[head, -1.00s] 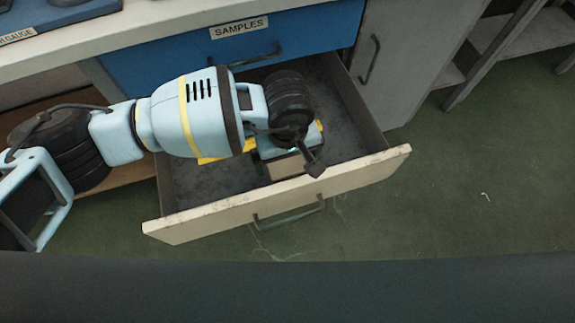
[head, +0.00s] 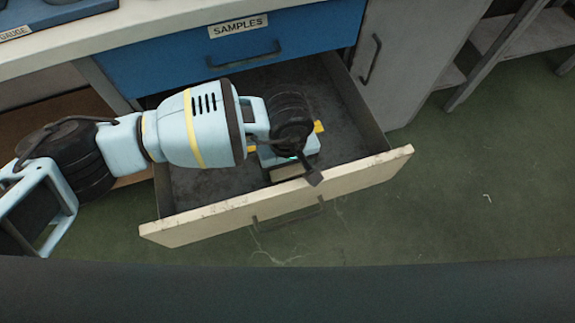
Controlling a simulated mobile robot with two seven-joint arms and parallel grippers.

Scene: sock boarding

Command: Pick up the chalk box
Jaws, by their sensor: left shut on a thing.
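My left gripper (head: 293,178) reaches down into the open drawer (head: 205,218), its arm coming in from the left. A dark finger shows at its front right. The gripper is shut on a small tan, box-like thing, the chalk box (head: 288,171), of which only a narrow part shows below the gripper's light-blue body. The wrist and gripper hide the rest of it. I cannot tell whether it touches the drawer floor. My right gripper is not in view.
The drawer's cream front panel and side walls surround the gripper. A shut blue drawer labelled SAMPLES (head: 238,27) is above and behind, under the pale countertop (head: 150,37). A grey cabinet door (head: 400,60) stands to the right. The green floor (head: 450,190) is clear.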

